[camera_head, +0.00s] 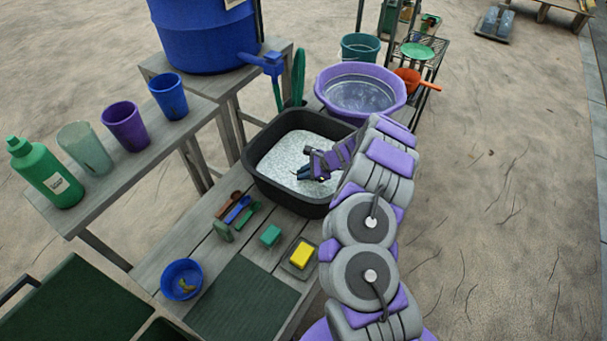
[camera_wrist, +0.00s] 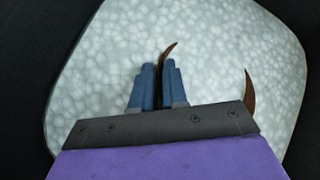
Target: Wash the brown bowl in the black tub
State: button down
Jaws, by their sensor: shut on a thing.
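The black tub (camera_head: 262,192) stands on the wooden bench and holds whitish, foamy water (camera_head: 285,158). My gripper (camera_head: 303,174) reaches down into the tub at the water. In the wrist view my gripper (camera_wrist: 159,68) is shut on the rim of the brown bowl (camera_wrist: 168,52). Only two thin curved brown pieces of the bowl show above the foam, one at the fingertips and one to the right. The rest of the bowl is hidden under the suds. In the head view I cannot make out the bowl.
A purple basin (camera_head: 325,88) of water stands behind the tub. A blue barrel (camera_head: 205,40) with a tap is at back left. In front lie a yellow sponge (camera_head: 302,254), a green block (camera_head: 270,235), brushes, a blue bowl (camera_head: 170,270) and a dark mat (camera_head: 243,300).

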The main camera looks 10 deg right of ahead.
notch_tip(320, 180, up, 20)
jog(key=p, duration=1.3)
jog(key=shift+f, duration=0.15)
